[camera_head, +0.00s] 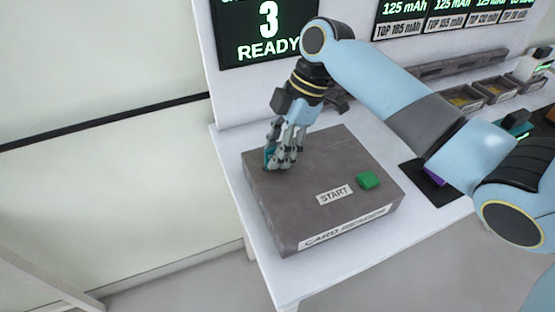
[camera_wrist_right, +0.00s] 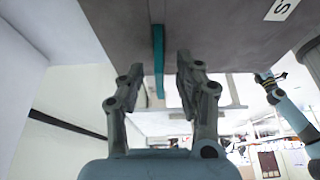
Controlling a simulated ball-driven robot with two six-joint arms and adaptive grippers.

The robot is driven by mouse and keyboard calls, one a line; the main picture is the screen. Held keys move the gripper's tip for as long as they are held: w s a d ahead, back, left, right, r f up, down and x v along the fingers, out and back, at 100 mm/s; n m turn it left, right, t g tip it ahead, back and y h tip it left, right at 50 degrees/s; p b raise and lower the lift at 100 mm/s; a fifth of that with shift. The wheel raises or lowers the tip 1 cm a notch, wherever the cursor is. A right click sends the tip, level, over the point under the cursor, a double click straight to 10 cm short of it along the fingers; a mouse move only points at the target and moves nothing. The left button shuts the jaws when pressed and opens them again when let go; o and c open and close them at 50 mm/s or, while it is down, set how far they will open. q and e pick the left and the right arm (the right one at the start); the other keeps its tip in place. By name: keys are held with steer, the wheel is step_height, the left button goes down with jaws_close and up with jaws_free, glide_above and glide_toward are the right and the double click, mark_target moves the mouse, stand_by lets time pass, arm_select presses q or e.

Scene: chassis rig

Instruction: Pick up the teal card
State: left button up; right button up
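The teal card (camera_head: 270,156) stands upright at the left part of the card reader (camera_head: 330,222), its lower end hidden in or behind the reader's top. My right gripper (camera_head: 280,160) is down at the card. In the right wrist view the teal card (camera_wrist_right: 158,62) is between the two fingers of my right gripper (camera_wrist_right: 160,80), with a visible gap on each side, so the fingers are open around it. A light-blue arm, seemingly my left one, shows small in the right wrist view; its gripper's state is unclear.
The reader has a green button (camera_head: 368,180) and a START label (camera_head: 334,195). It sits on a white table (camera_head: 228,160), close to its left edge. A screen (camera_head: 265,30) reading 3 READY stands behind. Small bins (camera_head: 465,98) and a dark pad with a purple item (camera_head: 433,178) lie to the right.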

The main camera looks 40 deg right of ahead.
jaws_close()
steer(key=shift+r, duration=0.1)
steer(key=shift+r, duration=0.25)
step_height(320, 180, up, 4)
steer(key=shift+f, duration=0.15)
steer(key=s+d+r, duration=0.6)
steer(key=s+d, duration=0.1)
steer(key=s, duration=0.1)
steer(key=shift+s+d+r, duration=0.3)
steer(key=shift+d+r, duration=0.05)
steer(key=shift+d, duration=0.05)
